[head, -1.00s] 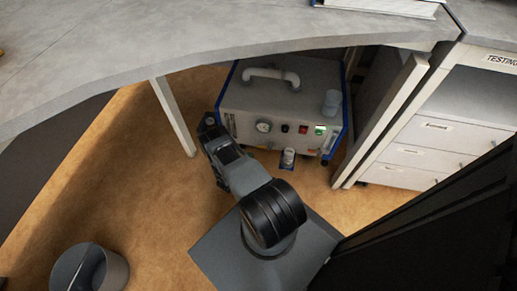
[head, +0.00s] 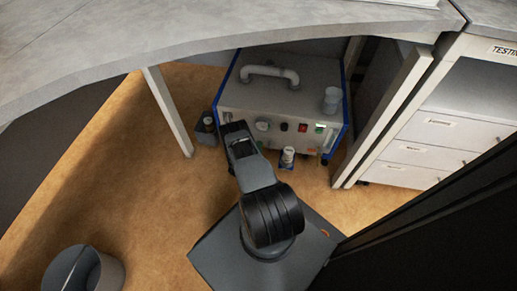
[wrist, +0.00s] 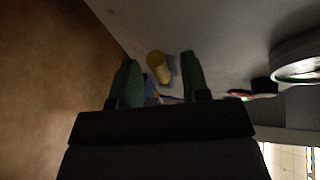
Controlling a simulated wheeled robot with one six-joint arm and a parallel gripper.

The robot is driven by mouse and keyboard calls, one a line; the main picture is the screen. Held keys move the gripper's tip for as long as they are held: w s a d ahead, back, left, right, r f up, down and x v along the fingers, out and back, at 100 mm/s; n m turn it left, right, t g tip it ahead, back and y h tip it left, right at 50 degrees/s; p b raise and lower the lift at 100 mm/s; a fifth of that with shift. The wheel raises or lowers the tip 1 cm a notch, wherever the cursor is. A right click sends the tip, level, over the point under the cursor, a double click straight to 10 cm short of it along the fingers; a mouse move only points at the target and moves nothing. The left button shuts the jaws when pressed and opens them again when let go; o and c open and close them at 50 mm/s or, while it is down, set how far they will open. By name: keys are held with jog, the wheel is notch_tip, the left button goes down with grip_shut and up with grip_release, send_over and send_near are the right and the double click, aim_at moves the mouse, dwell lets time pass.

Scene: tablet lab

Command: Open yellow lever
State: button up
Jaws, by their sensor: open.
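The yellow lever (wrist: 158,68) shows in the wrist view as a short, dull yellow piece on the grey front of a machine. In the head view I cannot make it out; my arm covers that part of the front. My gripper (wrist: 159,62) is open, with its two green fingers on either side of the lever in the wrist picture. The lever lies between and slightly beyond the fingertips, with no clear contact. In the head view my gripper (head: 231,127) is at the left part of the machine's front.
The grey machine (head: 255,95) with blue edges stands under the curved desk (head: 200,40). A small dark container (head: 204,130) stands at its left, and a small white bottle (head: 287,155) in front. A desk leg (head: 168,110), drawers (head: 425,155) and a bin (head: 85,275) are nearby.

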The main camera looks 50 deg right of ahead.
grip_shut()
dwell(0.3)
